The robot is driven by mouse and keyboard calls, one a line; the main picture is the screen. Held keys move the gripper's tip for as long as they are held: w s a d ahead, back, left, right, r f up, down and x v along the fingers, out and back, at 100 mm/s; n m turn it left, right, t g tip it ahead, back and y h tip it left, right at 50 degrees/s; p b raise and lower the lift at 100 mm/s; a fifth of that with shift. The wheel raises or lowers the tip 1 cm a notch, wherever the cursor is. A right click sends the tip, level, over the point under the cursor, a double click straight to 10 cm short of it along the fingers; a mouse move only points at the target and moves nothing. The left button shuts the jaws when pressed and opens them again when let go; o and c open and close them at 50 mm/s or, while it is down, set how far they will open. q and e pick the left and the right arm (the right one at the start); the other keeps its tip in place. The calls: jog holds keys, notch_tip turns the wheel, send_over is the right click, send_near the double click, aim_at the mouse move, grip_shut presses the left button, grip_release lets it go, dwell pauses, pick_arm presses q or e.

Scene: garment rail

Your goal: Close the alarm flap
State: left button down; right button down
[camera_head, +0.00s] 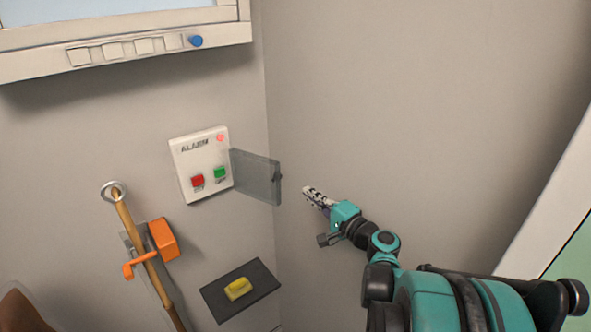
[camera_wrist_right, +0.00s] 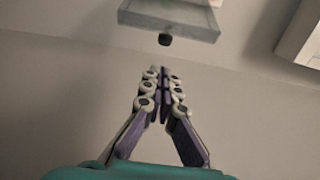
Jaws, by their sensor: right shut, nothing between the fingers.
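A white alarm box (camera_head: 204,150) is fixed to the wall, with a red button, a green button and a red light. Its grey translucent flap (camera_head: 257,177) stands open, swung out to the right of the box. A small dark knob (camera_head: 278,176) sits on the flap's free edge. In the right wrist view the flap (camera_wrist_right: 170,17) is at the top, with the knob (camera_wrist_right: 165,39) ahead of the fingertips. My right gripper (camera_head: 308,191) is shut and empty, to the right of the flap and apart from it. My left gripper is not in view.
A dark shelf (camera_head: 216,297) with a yellow block (camera_head: 238,289) is below the alarm box. A panel with a blue knob (camera_head: 196,41) is above. The wall right of the flap is bare.

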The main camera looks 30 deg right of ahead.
jog(key=w, duration=1)
jog(key=shift+a, duration=0.35)
jog(key=shift+a+f, duration=0.1)
jog(key=shift+a, duration=0.05)
